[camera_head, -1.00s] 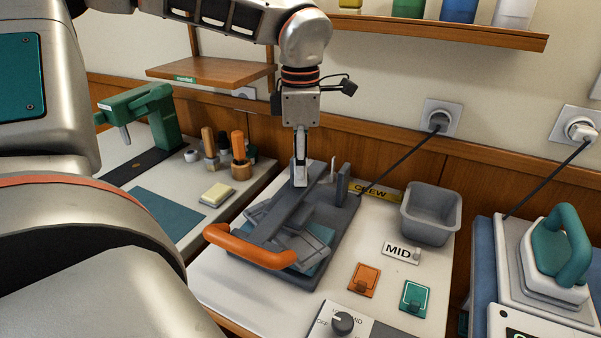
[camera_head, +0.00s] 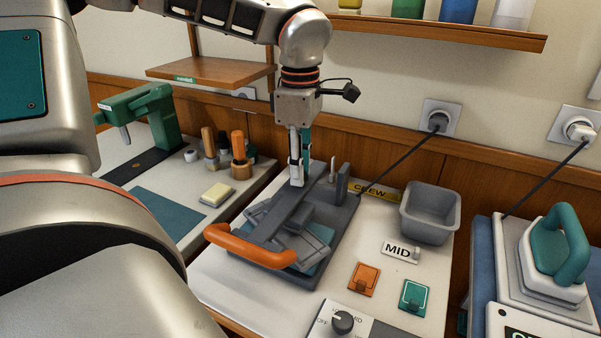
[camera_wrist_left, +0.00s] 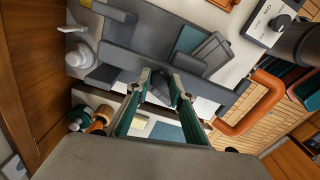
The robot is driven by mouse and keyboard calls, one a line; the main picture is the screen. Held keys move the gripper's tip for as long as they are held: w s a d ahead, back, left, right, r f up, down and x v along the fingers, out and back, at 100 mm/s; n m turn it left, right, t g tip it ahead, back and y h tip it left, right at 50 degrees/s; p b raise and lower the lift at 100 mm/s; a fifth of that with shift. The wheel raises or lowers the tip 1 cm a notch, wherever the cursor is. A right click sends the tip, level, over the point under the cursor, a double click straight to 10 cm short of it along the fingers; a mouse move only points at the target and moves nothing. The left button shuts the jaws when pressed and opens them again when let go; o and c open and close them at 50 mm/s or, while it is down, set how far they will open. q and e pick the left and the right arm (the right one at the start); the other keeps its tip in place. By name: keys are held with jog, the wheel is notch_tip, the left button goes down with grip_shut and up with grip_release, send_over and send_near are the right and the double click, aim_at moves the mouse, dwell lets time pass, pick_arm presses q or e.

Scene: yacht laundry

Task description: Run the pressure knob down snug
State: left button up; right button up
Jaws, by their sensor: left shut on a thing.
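The grey heat press (camera_head: 322,220) stands on the white worktop, with an orange handle (camera_head: 250,247) at its front and a long grey beam across its top. My left gripper (camera_head: 297,181) points straight down at the beam's back part. In the left wrist view its two fingertips (camera_wrist_left: 161,82) are shut on a dark knob (camera_wrist_left: 157,90) on the beam, which I take for the pressure knob. The fingers hide most of the knob, and in the head view I cannot make it out. I cannot tell how far down it sits. My right gripper is not in view.
A thin upright pin and a grey post (camera_head: 342,182) stand close right of the gripper. A grey bin (camera_head: 431,212), a MID tag (camera_head: 399,251), orange and teal patches and a dial (camera_head: 342,322) lie right of the press. A wooden shelf (camera_head: 212,72) hangs behind left.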

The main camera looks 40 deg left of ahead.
pick_arm(q)
jog(key=m, duration=0.3)
jog(key=shift+s+f, duration=0.1)
jog(key=shift+f, duration=0.05)
jog(key=shift+m+p, duration=0.35)
jog(key=shift+m, duration=0.25)
jog(key=o, duration=0.6)
jog(key=shift+m, duration=0.3)
jog(key=shift+o, duration=0.2)
